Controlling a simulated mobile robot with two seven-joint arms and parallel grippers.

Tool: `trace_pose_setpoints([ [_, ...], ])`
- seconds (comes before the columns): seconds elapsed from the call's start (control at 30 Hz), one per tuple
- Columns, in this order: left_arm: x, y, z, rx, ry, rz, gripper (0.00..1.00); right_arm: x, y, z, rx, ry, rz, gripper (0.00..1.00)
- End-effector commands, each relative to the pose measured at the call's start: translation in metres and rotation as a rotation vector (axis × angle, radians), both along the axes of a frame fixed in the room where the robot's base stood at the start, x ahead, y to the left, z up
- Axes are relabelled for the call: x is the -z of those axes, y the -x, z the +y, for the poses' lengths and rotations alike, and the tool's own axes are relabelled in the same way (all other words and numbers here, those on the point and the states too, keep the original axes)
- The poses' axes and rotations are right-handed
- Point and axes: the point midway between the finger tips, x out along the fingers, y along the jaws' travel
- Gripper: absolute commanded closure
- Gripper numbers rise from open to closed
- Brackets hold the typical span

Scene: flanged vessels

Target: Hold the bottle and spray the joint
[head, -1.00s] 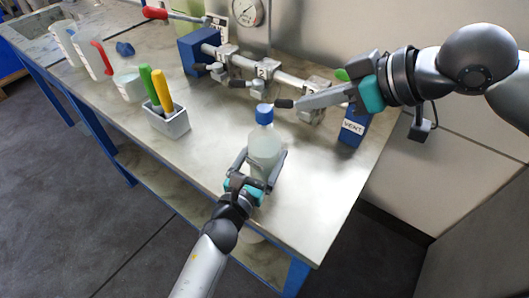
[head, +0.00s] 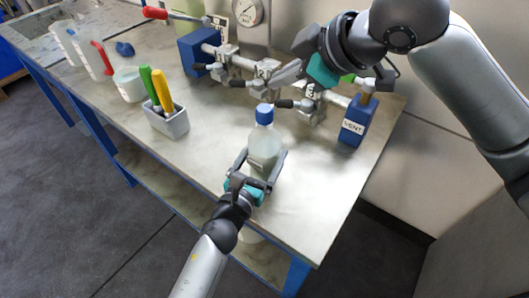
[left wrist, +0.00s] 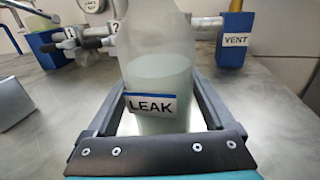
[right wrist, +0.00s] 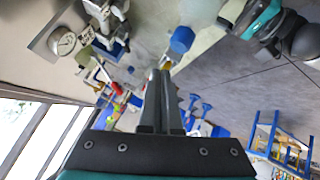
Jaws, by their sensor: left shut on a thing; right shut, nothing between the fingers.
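The clear bottle (head: 264,146) has a blue cap and pale liquid. It is upright at the bench's front edge, and its LEAK label (left wrist: 151,104) faces the left wrist camera. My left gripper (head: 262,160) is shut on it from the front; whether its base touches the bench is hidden. Behind it runs a grey pipe (head: 241,63) with flanged joints numbered 1, 2 (head: 263,70) and 3, each near a black-handled lever. My right gripper (head: 283,74) is shut and empty, above the pipe between joints 2 and 3, apart from the bottle. Its fingers also show in the right wrist view (right wrist: 161,100).
A blue VENT block (head: 354,122) ends the pipe at right; another blue block (head: 197,52) stands at its left. A grey holder (head: 168,122) carries green and yellow handled tools. Several beakers stand at left. The bench right of the bottle is clear.

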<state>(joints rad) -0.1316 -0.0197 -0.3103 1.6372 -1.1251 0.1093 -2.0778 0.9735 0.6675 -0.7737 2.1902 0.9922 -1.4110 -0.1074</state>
Motion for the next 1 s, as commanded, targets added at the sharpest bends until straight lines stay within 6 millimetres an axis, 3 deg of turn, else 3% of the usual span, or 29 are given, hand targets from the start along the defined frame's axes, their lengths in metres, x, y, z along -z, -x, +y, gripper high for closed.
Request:
trace_pose_setpoints([
  [0.2,0.0,0.0,0.0,-0.001,0.0,0.0,1.0,-0.012,-0.008,0.017,-0.032,0.102,-0.069,1.0],
  [0.43,0.0,0.0,0.0,-0.001,0.0,0.0,1.0,-0.013,-0.01,0.02,-0.036,0.14,-0.087,1.0],
  [1.0,0.0,0.0,0.0,-0.001,0.0,0.0,1.0,0.058,-0.01,0.019,-0.036,0.139,-0.084,1.0],
])
